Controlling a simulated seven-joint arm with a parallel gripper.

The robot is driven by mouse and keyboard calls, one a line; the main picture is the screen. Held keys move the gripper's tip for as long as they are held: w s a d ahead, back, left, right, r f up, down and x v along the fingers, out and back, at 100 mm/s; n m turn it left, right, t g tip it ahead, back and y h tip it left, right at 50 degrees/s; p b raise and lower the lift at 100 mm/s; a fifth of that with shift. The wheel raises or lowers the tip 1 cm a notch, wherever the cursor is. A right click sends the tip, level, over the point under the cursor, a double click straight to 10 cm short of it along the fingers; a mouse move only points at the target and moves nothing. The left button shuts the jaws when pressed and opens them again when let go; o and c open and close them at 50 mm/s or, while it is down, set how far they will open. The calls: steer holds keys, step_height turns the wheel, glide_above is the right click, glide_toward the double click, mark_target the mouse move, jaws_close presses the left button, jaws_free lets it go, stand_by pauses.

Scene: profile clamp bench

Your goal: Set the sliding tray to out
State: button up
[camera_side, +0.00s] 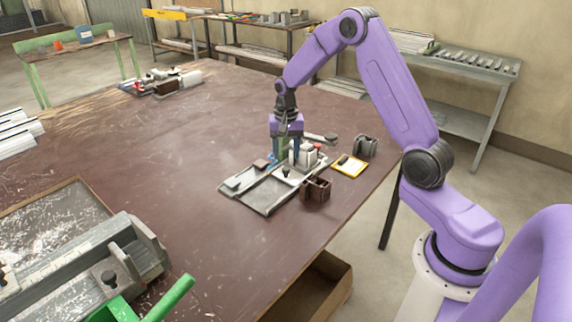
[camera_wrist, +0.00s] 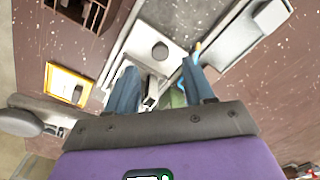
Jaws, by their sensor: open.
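The grey clamp fixture with its flat tray (camera_side: 268,194) lies on the brown bench in the side view. Which panel slides is not clear. A small dark knob (camera_side: 286,173) stands on the fixture near its middle. In the wrist view a round grey knob (camera_wrist: 160,50) shows on a flat grey plate (camera_wrist: 150,32), ahead of the fingertips. My gripper (camera_side: 284,155) points down over the far part of the fixture. In the wrist view my gripper (camera_wrist: 160,70) has its two blue fingers spread apart. A green part (camera_wrist: 178,98) shows between them, and I cannot tell whether they touch it.
A light grey block group (camera_side: 305,155) stands right beside the gripper.

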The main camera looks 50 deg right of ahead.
mark_target(286, 168)
steer(key=shift+f, duration=2.6)
